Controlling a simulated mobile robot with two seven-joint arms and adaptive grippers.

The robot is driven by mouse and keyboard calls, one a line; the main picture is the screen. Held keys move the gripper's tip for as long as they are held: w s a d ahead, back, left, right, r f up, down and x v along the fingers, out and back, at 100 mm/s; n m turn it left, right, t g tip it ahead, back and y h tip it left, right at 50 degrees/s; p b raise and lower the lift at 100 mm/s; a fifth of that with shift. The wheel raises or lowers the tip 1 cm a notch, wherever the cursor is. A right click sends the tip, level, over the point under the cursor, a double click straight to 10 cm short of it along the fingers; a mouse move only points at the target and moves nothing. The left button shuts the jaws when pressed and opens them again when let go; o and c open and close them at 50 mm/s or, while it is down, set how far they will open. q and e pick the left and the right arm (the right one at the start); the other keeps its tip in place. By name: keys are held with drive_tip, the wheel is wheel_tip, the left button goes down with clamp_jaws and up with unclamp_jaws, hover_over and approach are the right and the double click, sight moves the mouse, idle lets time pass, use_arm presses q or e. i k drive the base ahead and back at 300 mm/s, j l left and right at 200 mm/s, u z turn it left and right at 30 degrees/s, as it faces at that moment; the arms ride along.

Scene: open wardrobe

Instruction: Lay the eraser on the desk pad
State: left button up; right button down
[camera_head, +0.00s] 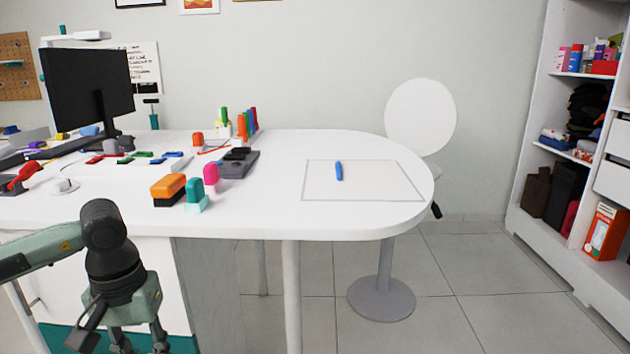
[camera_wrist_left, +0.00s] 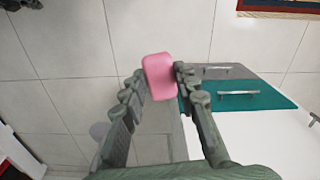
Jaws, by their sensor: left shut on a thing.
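A pink eraser (camera_wrist_left: 158,76), a rounded block, is held between the fingertips of my left gripper (camera_wrist_left: 160,84) in the left wrist view, with floor tiles beneath. In the head view my left gripper (camera_head: 139,344) hangs low at the bottom left, in front of the desk and below its top; its fingertips and the eraser are cut off there. The desk pad (camera_head: 385,186) is a thin-outlined white rectangle at the right end of the white desk. A blue stick-like thing (camera_head: 339,171) lies on its left half. My right gripper is not in view.
On the white desk (camera_head: 270,215), an orange-and-black block (camera_head: 168,190), a teal stamp-like thing (camera_head: 195,196), a pink one (camera_head: 211,177) and a dark grey organiser (camera_head: 238,163) stand left of the pad. A round white chair (camera_head: 420,115) is behind the desk's right end.

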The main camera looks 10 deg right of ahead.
sight(379, 186)
drive_tip(key=i+l+u, duration=0.1)
drive_tip(key=l+u, duration=0.2)
drive_tip(key=u, duration=0.2)
drive_tip(key=i+l+u, duration=0.1)
drive_tip(key=l+u, duration=0.2)
drive_tip(key=u, duration=0.2)
drive_tip(key=l+u, duration=0.35)
drive_tip(key=l, duration=0.6)
drive_tip(key=l+u, duration=0.1)
drive_tip(key=l, duration=0.85)
drive_tip(key=k, duration=0.05)
